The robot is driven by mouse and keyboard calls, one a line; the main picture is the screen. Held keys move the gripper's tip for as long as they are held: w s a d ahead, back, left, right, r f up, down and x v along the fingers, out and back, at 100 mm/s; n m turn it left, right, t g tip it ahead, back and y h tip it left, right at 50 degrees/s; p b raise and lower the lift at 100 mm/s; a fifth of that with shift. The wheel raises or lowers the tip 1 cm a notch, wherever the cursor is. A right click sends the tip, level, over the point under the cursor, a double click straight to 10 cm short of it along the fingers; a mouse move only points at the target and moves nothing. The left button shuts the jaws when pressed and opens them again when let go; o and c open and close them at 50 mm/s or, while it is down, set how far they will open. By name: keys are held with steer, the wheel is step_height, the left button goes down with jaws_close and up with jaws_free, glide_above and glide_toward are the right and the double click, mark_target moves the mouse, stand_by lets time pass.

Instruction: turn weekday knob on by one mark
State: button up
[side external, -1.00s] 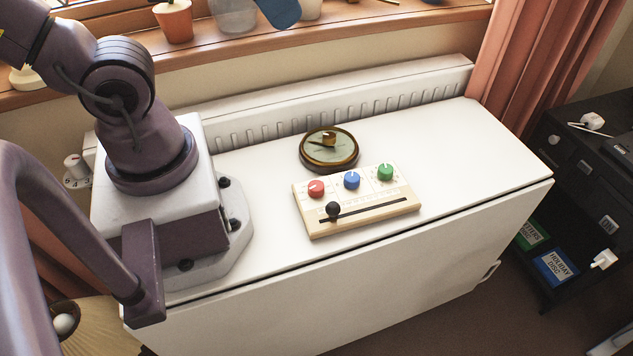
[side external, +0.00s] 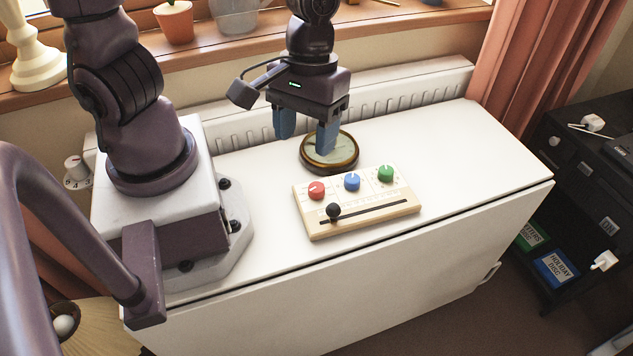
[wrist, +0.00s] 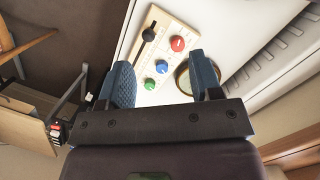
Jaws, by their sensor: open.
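A pale wooden box (side external: 358,218) lies on the white top with three knobs in a row: red (side external: 316,190), blue (side external: 352,181) and green (side external: 386,173). Its markings are too small to read, so I cannot tell which knob is the weekday one. A black ball-ended slider (side external: 333,211) is at the left of its slot. My gripper (side external: 306,137) is open and empty, pointing down behind the box, above and partly in front of a round dark-rimmed dish. In the wrist view the red (wrist: 178,43), blue (wrist: 162,67) and green (wrist: 150,84) knobs show between or beyond my fingers.
The round dish (side external: 345,163) stands close behind the box; its middle is partly hidden. A ribbed white radiator (side external: 420,97) runs along the back. The white top (side external: 480,160) is clear right of the box. Its front edge drops off just before the box.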

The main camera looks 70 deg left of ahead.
mark_target(317, 187)
steer(key=w+a+f+n, duration=0.1)
steer(key=f+n, duration=0.4)
steer(key=w+a+f+n+t+y, duration=0.1)
steer(key=a+f+n, duration=0.1)
steer(key=f+n, duration=0.3)
steer(key=w+a+f+n, duration=0.1)
steer(key=f+n, duration=0.3)
steer(key=f, duration=0.2)
steer(key=shift+a+n+y, duration=0.25)
steer(key=shift+n+y, duration=0.15)
steer(key=shift+d+f, duration=0.1)
steer(key=shift+f, duration=0.2)
steer(key=shift+w+f, duration=0.1)
steer(key=shift+c, duration=0.2)
steer(key=c, duration=0.9)
